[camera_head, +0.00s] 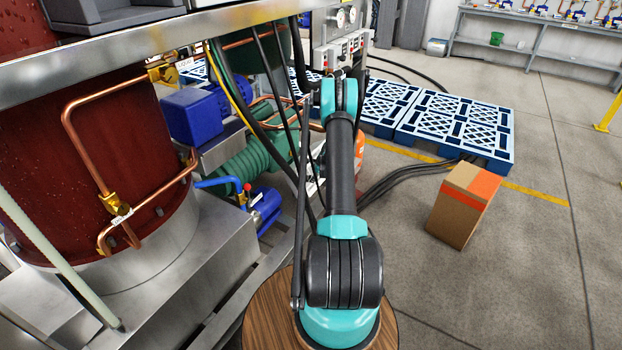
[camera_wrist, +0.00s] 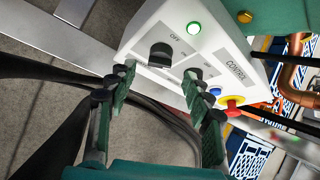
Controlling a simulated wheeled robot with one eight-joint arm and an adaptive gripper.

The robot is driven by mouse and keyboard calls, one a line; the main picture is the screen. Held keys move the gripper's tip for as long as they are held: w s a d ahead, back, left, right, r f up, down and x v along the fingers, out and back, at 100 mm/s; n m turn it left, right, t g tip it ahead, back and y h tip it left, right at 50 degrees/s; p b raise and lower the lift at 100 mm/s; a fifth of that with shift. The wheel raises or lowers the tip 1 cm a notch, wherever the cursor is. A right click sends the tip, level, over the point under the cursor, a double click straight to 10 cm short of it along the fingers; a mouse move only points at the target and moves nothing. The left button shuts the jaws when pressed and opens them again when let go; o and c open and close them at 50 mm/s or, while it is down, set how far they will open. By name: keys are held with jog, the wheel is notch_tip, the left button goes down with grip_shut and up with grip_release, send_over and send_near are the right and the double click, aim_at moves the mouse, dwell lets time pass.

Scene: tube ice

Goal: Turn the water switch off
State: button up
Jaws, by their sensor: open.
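A white control box (camera_wrist: 190,60) fills the upper middle of the wrist view. It has a black rotary knob (camera_wrist: 160,55) with an "OFF" label above it. I cannot read which knob is for water. My gripper (camera_wrist: 160,88) is open and empty, with its green fingertips close to the box face, one below-left of the first knob and one below-right. I see no clear contact. In the head view the control box (camera_head: 341,52) stands beyond my arm, and my gripper is mostly hidden there.
Blue pallets (camera_head: 455,125) and a cardboard box (camera_head: 463,205) lie right, with open floor around.

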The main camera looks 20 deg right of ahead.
aim_at(309, 178)
jog(key=shift+x, duration=2.4)
jog(key=shift+c, duration=0.3)
jog(key=c, duration=1.1)
jog(key=n+t, duration=0.2)
jog(key=n, duration=0.1)
jog(key=shift+s+a+f+h, duration=0.15)
jog(key=shift+s+h, duration=0.05)
jog(key=shift+h, duration=0.2)
jog(key=shift+s+f+n+t, duration=0.15)
jog(key=shift+n+t, duration=1.05)
jog(key=shift+n, duration=0.9)
